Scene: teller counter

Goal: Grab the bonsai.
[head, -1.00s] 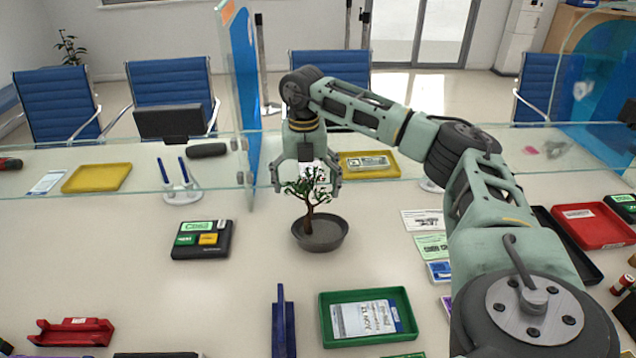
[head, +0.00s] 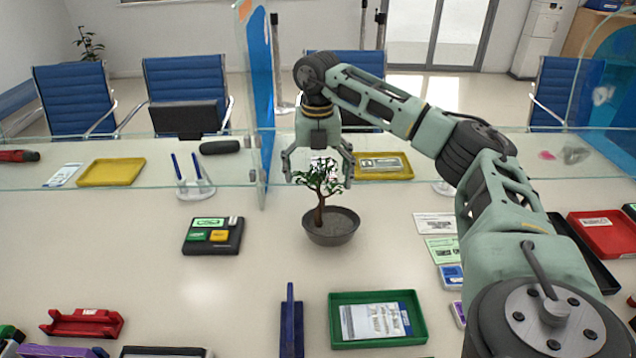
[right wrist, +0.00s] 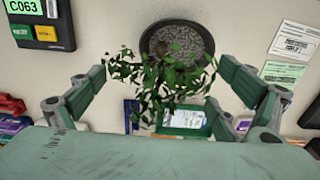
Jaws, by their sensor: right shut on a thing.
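The bonsai has green leaves, a brown trunk and a round dark grey pot (head: 331,230). It is upright in the middle of the counter in the head view. My right gripper (head: 318,178) comes down over it from above, its fingers on either side of the leafy crown, shut on the bonsai. In the right wrist view the leaves (right wrist: 160,85) fill the space between the fingers (right wrist: 165,95), with the pot (right wrist: 176,42) beyond. The leaves hide the exact contact. I cannot tell whether the pot is clear of the counter. My left gripper is not in view.
A black keypad box (head: 213,236) lies left of the pot, a green tray (head: 420,330) nearer, and a blue upright holder (head: 291,325) beside that tray. Papers (head: 437,224) lie to the right. A clear screen with a blue divider (head: 260,90) stands behind. Counter around the pot is free.

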